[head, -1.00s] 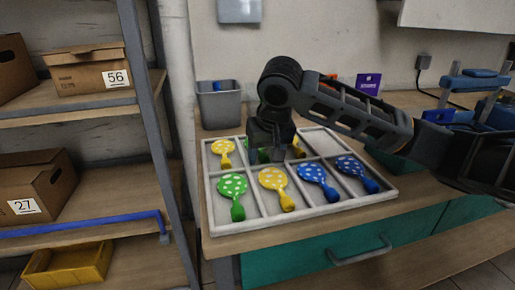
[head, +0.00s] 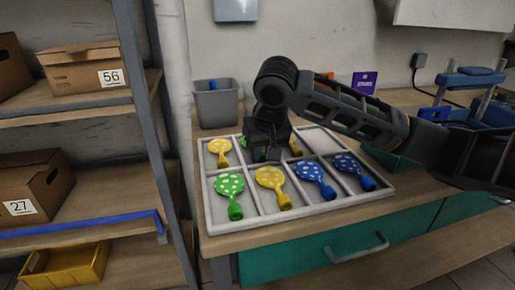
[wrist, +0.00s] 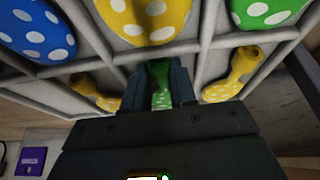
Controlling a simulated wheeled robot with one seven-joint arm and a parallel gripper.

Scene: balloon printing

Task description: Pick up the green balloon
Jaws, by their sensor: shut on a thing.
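My gripper (wrist: 157,88) is shut on a green balloon with light dots, which shows between its fingers in the wrist view (wrist: 160,72). In the head view, my gripper (head: 263,152) is low over the back row of the divided white tray (head: 300,224) and hides most of this balloon. I cannot tell whether the balloon is clear of the tray floor. Another green balloon (head: 230,188) lies in the front left compartment. It also shows in the wrist view (wrist: 265,10).
Yellow balloons lie at back left (head: 220,147) and front (head: 270,179), with another partly hidden behind my gripper (head: 295,146). Blue balloons (head: 315,175) lie at front right. A grey bin (head: 216,104) stands behind the tray. Shelves with boxes (head: 85,70) stand left.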

